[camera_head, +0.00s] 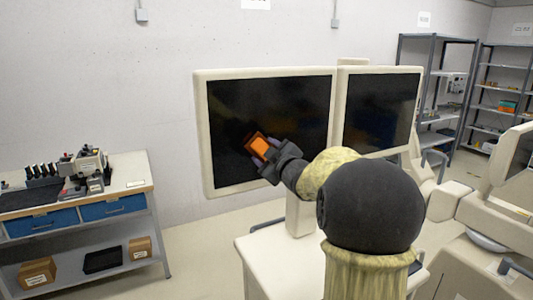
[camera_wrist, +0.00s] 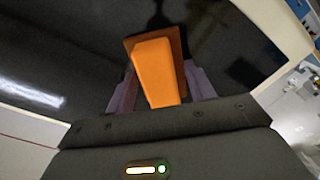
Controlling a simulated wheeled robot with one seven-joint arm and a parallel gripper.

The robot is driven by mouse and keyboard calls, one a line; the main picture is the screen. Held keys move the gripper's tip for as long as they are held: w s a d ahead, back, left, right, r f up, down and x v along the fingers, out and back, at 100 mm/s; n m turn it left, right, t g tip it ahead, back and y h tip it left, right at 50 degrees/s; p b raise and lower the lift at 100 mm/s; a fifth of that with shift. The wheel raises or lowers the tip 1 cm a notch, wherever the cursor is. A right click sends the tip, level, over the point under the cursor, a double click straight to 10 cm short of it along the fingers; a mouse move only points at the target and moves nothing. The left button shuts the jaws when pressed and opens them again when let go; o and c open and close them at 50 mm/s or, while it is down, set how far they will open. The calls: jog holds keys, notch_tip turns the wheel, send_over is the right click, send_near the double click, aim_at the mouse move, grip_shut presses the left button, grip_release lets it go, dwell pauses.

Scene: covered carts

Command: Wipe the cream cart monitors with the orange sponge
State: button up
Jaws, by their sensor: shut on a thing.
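Two cream-framed monitors stand side by side on the cart in the head view, the left monitor (camera_head: 300,100) and the right monitor (camera_head: 372,108). Both have dark screens. My gripper (camera_head: 257,147) is in front of the left monitor's screen, over its lower left-centre part. It is shut on the orange sponge (camera_head: 260,145). In the wrist view the orange sponge (camera_wrist: 157,72) sits between the purple-grey fingers of my gripper (camera_wrist: 160,92). Its far end is at or very near the dark screen, with a reflection beside it; I cannot tell whether it touches.
The cream cart top (camera_head: 270,258) is below the monitors. Another cream cart with a monitor (camera_head: 512,165) stands at the right. A workbench (camera_head: 125,170) with a machine and blue drawers is at the left. Grey shelves (camera_head: 440,85) stand at the back right.

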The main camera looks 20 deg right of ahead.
aim_at(300, 142)
jog(key=shift+w+d+p, duration=0.1)
jog(key=shift+d+p, duration=0.6)
jog(key=shift+d, duration=0.9)
jog(key=shift+d, duration=0.1)
jog(key=shift+d+p, duration=0.7)
jog(key=shift+d, duration=0.95)
jog(key=shift+w+d+p, duration=0.1)
jog(key=shift+d+p, duration=0.7)
jog(key=shift+d, duration=0.85)
jog(key=shift+d+p, duration=0.75)
jog(key=shift+d, duration=1)
